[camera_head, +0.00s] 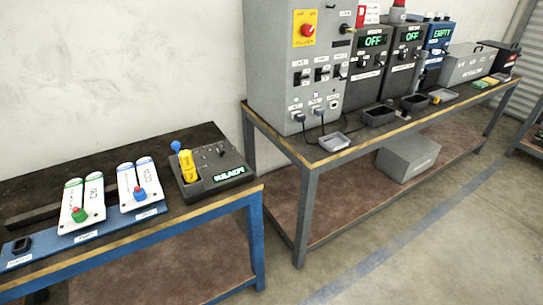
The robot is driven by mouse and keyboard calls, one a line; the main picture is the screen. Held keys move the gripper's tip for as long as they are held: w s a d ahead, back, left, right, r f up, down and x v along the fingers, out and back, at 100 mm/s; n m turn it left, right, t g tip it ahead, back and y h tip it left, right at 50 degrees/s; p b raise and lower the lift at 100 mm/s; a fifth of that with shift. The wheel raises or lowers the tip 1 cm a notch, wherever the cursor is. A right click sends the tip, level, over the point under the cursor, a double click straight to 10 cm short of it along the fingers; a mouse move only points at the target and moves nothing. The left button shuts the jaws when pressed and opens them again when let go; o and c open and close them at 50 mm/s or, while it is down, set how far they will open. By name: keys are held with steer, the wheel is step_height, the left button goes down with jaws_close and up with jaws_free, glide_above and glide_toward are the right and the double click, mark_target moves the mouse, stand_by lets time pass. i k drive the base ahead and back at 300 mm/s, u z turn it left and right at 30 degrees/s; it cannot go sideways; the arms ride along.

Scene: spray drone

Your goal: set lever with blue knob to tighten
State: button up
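A lever with a blue knob (176,146) stands up at the back left of a dark control box (207,182) on the near bench. A yellow object (187,166) sits on the box just in front of the knob and hides the lower part of the lever. The box has small switches and a lit display on its front right; the display seems to read "READY". Any marking for the lever's positions is too small to read. My gripper is not in view.
A second bench (268,129) to the right carries a tall grey cabinet (290,75) and several machines. Open floor (400,240) lies at right.

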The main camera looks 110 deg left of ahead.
mark_target(175, 145)
steer(key=z, duration=0.3)
steer(key=i, duration=0.15)
steer(key=u, duration=2.8)
steer(key=i, duration=0.25)
steer(key=u, duration=1.4)
steer(key=k, duration=0.8)
steer(key=u, duration=0.2)
steer(key=i, duration=0.45)
steer(key=u, duration=0.05)
